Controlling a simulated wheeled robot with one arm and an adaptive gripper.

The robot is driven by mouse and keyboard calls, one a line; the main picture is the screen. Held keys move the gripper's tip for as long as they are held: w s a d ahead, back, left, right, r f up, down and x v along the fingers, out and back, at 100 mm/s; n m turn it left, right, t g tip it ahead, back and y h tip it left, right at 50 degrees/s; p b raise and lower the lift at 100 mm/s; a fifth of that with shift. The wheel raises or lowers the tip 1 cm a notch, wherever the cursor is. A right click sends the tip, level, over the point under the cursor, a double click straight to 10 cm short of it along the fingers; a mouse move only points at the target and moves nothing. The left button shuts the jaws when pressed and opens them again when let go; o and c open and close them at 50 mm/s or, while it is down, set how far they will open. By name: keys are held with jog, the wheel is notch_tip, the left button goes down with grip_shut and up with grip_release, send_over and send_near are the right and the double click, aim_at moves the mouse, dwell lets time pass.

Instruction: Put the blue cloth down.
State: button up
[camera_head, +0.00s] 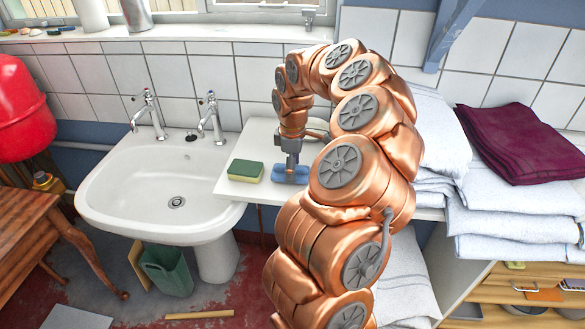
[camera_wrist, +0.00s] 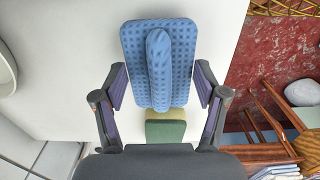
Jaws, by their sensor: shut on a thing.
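The blue cloth (camera_head: 291,175) is at my gripper's end, over the white counter (camera_head: 258,140) right of the sink. In the wrist view the cloth (camera_wrist: 129,50) has a dark dotted pattern, with a raised ridge down its middle. My gripper (camera_head: 291,162) points down and is shut on the cloth; in the wrist view the fingers (camera_wrist: 160,82) flank it on both sides. I cannot tell whether the cloth touches the counter.
A green and yellow sponge (camera_head: 246,171) lies on the counter just left of the cloth. The white sink (camera_head: 135,190) with two taps is further left. White folded towels (camera_head: 520,215) and a dark red cloth (camera_head: 520,140) are at the right. Bare counter lies behind the sponge.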

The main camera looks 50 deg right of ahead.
jog(key=shift+f, duration=0.55)
jog(key=shift+f, duration=0.1)
jog(key=o, duration=1.1)
jog(key=shift+o, duration=0.2)
